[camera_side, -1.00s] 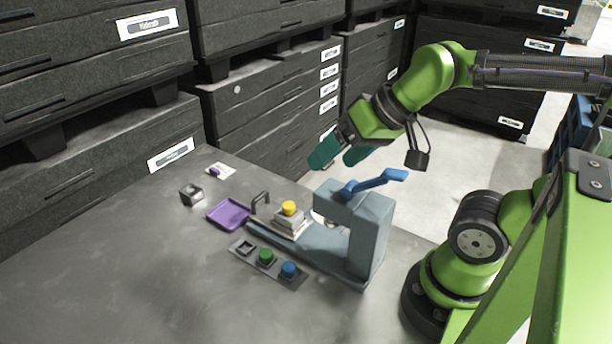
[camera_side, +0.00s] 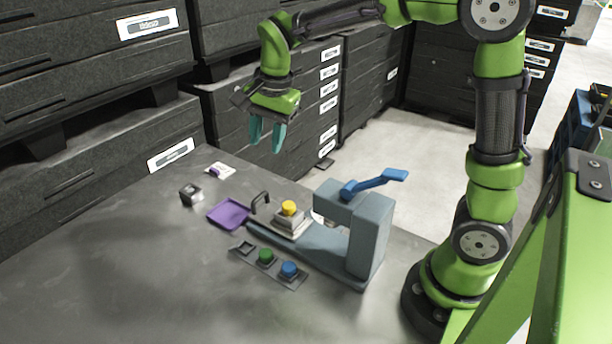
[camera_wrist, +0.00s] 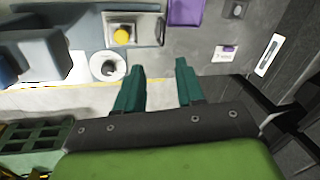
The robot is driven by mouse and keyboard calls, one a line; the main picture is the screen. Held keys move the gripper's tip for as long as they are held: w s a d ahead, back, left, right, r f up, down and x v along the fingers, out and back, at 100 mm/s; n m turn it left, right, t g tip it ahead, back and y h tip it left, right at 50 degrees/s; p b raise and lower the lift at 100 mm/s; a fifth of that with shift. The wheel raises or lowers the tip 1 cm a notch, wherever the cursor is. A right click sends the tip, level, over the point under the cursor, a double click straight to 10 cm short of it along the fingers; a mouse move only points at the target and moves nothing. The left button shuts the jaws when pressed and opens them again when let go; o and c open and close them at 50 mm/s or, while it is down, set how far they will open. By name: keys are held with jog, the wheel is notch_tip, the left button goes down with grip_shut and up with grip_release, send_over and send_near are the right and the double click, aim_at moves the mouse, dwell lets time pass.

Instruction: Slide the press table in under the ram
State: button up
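The press (camera_side: 355,240) is a grey-blue C-shaped frame with a blue lever (camera_side: 375,183) on top. The press table (camera_side: 291,228) is a light plate on the rail, out in front of the ram, with a yellow-topped piece (camera_side: 289,208) on it. A dark handle (camera_side: 260,200) stands at the table's outer end. The yellow piece also shows in the wrist view (camera_wrist: 122,36). My gripper (camera_side: 266,146) is open and empty, pointing down, high above and behind the handle. In the wrist view its teal fingers (camera_wrist: 159,78) are apart with nothing between them.
A purple tray (camera_side: 228,215) lies left of the rail. A panel with green and blue buttons (camera_side: 267,263) lies in front. A small metal cube (camera_side: 191,194) and a white card (camera_side: 220,170) lie further left. Dark crates (camera_side: 265,100) stand behind the bench.

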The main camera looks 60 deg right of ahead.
jog(key=r+m, duration=0.1)
jog(key=m, duration=0.1)
send_near(260, 196)
jog(key=shift+m, duration=0.4)
jog(key=f, duration=0.2)
jog(key=w+f, duration=0.1)
jog(key=f, duration=0.4)
jog(key=shift+w+a+f, duration=0.15)
jog(key=shift+w+f, duration=0.15)
jog(key=shift+c, duration=0.3)
grip_shut()
